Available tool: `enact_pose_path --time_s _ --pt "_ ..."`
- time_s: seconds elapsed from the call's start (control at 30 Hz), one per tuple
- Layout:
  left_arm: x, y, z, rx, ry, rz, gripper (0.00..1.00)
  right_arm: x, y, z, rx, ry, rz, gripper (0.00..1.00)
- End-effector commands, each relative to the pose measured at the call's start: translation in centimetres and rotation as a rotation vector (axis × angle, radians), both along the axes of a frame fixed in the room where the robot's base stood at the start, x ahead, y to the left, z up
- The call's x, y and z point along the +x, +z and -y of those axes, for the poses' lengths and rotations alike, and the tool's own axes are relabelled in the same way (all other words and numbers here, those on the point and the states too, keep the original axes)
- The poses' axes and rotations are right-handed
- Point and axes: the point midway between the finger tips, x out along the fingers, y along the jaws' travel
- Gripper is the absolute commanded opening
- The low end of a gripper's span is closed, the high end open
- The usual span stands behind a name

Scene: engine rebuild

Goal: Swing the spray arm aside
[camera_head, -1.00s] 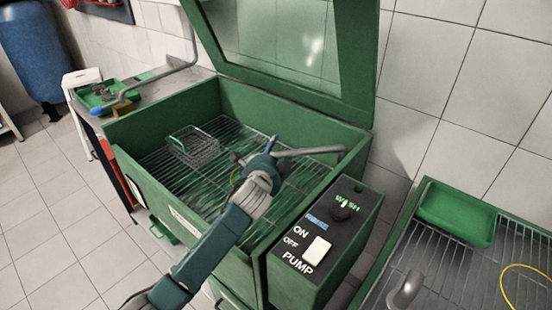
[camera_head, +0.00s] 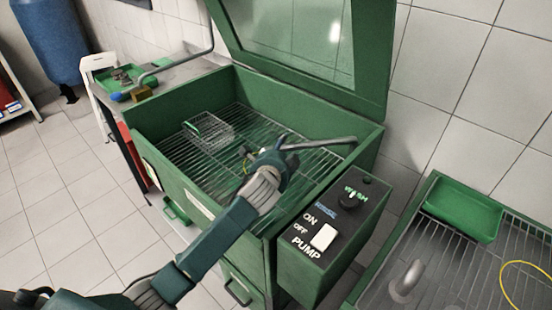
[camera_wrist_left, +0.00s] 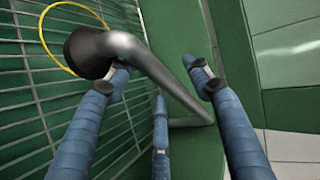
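The spray arm (camera_head: 325,143) is a thin grey pipe inside the green parts washer (camera_head: 185,165), near its right wall. In the left wrist view the spray arm (camera_wrist_left: 160,72) has a wide dark nozzle at upper left and runs down to the right. My left gripper (camera_head: 278,155) is over the washer basin at the pipe, hiding part of it in the head view. In the wrist view its blue fingers (camera_wrist_left: 160,85) are spread, with the pipe crossing between them. They do not look closed on it; contact cannot be told. My right gripper is not in view.
A wire basket (camera_head: 208,132) sits on the washer's grate. The lid (camera_head: 375,70) stands open behind. The pump control box (camera_head: 325,245) adjoins the right wall. A green tray (camera_head: 462,212) lies on the right-hand rack. A side table (camera_head: 180,75) stands at left.

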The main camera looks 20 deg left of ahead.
Motion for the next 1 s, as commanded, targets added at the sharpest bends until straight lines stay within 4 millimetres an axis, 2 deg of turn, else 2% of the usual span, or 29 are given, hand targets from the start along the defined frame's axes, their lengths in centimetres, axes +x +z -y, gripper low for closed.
enact_pose_path --time_s 0.03,1.0 --pt "0.2 2.5 -0.3 0.010 0.000 0.039 0.47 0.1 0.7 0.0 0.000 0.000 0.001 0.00" --pt "-6.8 2.7 0.3 0.001 -0.001 0.023 0.47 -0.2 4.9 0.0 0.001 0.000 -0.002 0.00"
